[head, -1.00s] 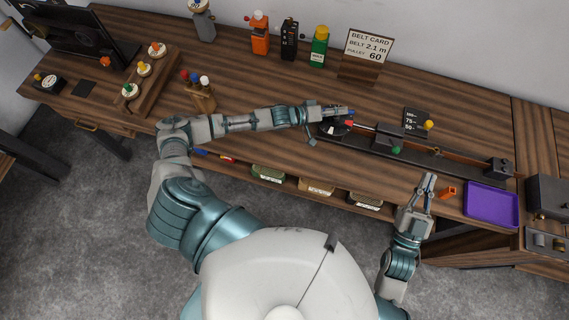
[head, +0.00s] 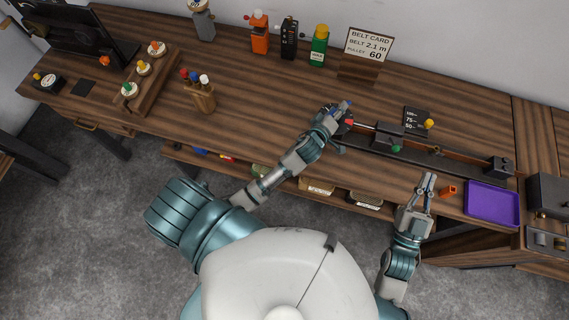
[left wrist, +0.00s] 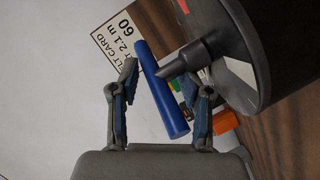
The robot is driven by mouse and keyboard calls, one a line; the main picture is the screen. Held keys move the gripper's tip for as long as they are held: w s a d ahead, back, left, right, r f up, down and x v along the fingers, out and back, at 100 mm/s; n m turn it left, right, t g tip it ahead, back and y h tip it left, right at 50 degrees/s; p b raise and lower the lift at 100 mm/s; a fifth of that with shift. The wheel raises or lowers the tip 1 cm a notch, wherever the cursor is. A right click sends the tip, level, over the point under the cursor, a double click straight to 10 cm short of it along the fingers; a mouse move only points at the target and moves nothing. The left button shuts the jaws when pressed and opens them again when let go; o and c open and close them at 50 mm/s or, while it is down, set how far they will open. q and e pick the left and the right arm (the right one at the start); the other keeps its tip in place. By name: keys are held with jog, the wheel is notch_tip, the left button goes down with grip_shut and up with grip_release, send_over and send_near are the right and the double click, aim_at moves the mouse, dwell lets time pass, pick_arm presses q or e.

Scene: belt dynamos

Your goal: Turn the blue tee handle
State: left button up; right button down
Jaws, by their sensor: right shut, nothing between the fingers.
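The blue tee handle (left wrist: 160,90) shows in the left wrist view as a tilted bar on a dark stem, which joins a large dark round body (left wrist: 275,50). My left gripper (left wrist: 166,85) is open, with one finger on each side of the bar. A gap shows between the bar and the right-hand finger; whether the other finger touches it I cannot tell. In the head view my left gripper (head: 341,108) is at the left end of the belt rig (head: 440,160) and largely hides the handle. My right gripper (head: 430,180) is shut and empty near the table's front edge.
A purple tray (head: 492,204) and a small orange piece (head: 448,191) lie beside my right gripper. A belt card (head: 368,43) stands behind the rig. A wooden holder with coloured knobs (head: 201,97) stands left. The tabletop between holder and rig is clear.

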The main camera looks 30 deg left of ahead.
pick_arm(q)
jog(key=b+v, duration=0.2)
jog(key=v, duration=1.6)
jog(key=s+f+m+g, duration=0.1)
jog(key=f, duration=0.1)
jog(key=s+a+f+m+g, duration=0.1)
jog(key=f+g, duration=0.1)
jog(key=f, duration=0.1)
jog(key=s+f+m+g, duration=0.1)
jog(key=f+m, duration=0.1)
jog(key=f, duration=0.1)
jog(key=shift+s+a+y, duration=0.1)
jog(key=shift+a+y, duration=0.15)
jog(key=shift+y, duration=0.15)
jog(key=s+a+f+m+g+b, duration=0.1)
jog(key=s+f+m+g, duration=0.3)
jog(key=f, duration=0.5)
jog(key=shift+s+a+m+g+h+b, duration=0.35)
jog(key=shift+s+m+b, duration=0.35)
jog(key=shift+s, duration=0.55)
pick_arm(e)
jog(key=shift+d+f, duration=0.1)
jog(key=shift+f, duration=2.6)
